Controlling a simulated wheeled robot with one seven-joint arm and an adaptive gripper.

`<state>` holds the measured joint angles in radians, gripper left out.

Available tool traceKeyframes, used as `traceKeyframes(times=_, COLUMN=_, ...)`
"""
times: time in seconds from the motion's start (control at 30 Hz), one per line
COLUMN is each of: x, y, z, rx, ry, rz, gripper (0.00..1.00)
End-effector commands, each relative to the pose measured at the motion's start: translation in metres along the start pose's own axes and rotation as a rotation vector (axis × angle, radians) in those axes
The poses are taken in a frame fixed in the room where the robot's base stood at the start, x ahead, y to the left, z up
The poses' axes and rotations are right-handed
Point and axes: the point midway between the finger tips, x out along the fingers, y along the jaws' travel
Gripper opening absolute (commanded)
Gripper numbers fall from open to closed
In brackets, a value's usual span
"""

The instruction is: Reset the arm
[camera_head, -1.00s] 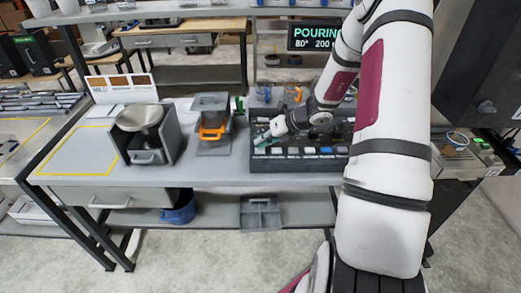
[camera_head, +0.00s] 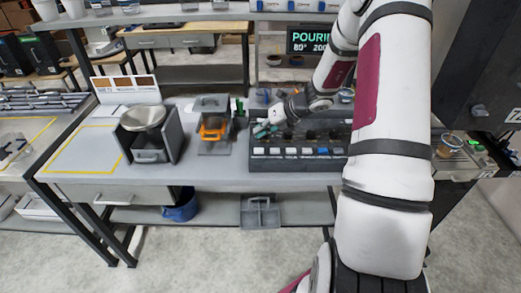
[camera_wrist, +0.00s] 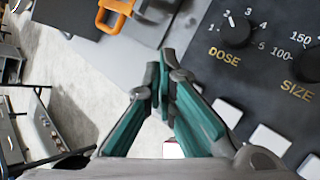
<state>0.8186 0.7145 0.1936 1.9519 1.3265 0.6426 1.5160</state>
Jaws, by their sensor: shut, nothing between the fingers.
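My gripper (camera_head: 262,130) hangs over the left end of the black control panel (camera_head: 275,166) on the grey bench. It also shows in the wrist view (camera_wrist: 164,85), where its green-lined fingers meet at the tips with nothing between them. The panel (camera_wrist: 265,85) fills the right of that view, with a DOSE knob (camera_wrist: 235,33) and a SIZE knob (camera_wrist: 304,62). My forearm hides the panel's right end in the head view.
Left of the panel stand a grey device with an orange handle (camera_head: 214,129) and a grey holder with a metal bowl (camera_head: 144,117). A yellow-outlined area (camera_head: 75,155) on the bench is bare. A display (camera_head: 310,41) hangs behind. Open floor lies in front.

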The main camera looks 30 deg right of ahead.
Motion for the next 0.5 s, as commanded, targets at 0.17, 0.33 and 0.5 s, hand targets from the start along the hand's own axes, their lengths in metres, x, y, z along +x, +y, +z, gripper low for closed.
traceKeyframes(times=0.17, x=-0.0074, y=0.006, z=0.0048, rx=-0.002, ry=0.001, rz=0.0, gripper=0.0)
traceKeyframes(times=0.33, x=-0.0072, y=0.006, z=0.0053, rx=0.0, ry=0.001, rz=0.0, gripper=0.0)
traceKeyframes(times=0.5, x=-0.0071, y=0.0059, z=0.0053, rx=-0.001, ry=0.001, rz=0.0, gripper=0.0)
